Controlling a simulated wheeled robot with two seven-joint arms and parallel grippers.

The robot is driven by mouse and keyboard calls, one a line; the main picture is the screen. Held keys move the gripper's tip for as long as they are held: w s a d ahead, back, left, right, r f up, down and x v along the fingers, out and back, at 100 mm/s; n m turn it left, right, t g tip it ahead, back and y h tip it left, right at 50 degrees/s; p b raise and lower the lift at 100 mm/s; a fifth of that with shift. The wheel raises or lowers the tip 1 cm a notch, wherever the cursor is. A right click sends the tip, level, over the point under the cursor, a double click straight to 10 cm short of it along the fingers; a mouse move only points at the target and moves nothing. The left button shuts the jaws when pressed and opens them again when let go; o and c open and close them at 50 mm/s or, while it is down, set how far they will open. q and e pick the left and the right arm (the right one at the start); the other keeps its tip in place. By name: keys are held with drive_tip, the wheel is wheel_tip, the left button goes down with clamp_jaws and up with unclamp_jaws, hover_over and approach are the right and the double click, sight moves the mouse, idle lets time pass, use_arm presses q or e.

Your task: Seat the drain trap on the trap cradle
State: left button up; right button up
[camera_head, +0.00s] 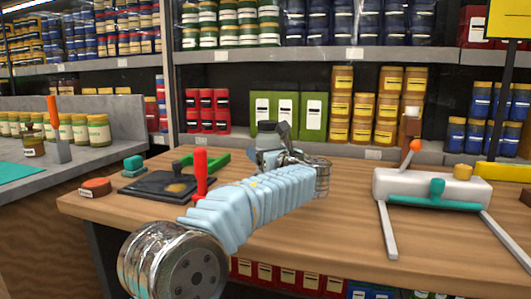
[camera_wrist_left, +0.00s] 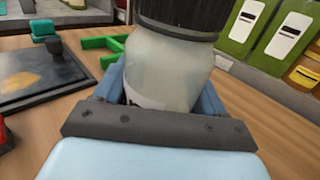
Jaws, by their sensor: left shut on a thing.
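The drain trap is a cloudy jar (camera_wrist_left: 168,68) with a ribbed black cap (camera_wrist_left: 180,12). My left gripper (camera_wrist_left: 162,92) is shut on it, with a blue finger on each side of the jar. In the head view my left gripper (camera_head: 283,148) is small, beyond my blue arm, with the trap partly hidden at it. A green open-sided bracket (camera_head: 208,160), which looks like the trap cradle, lies on the bench to the left of the gripper. It also shows in the wrist view (camera_wrist_left: 103,44), left of the jar and apart from it. My right gripper is not in view.
A black plate (camera_head: 150,184) with a tan patch and an upright red handle (camera_head: 200,172) stand left of my arm. A white unit (camera_head: 430,187) with a teal bar and two grey rails stands at right. The wooden bench between is clear. Stocked shelves line the back.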

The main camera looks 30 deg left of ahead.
use_arm(q)
drive_tip(key=shift+f, duration=0.1)
drive_tip(key=shift+f+b, duration=0.6)
drive_tip(key=shift+f, duration=0.15)
drive_tip(key=shift+f, duration=0.1)
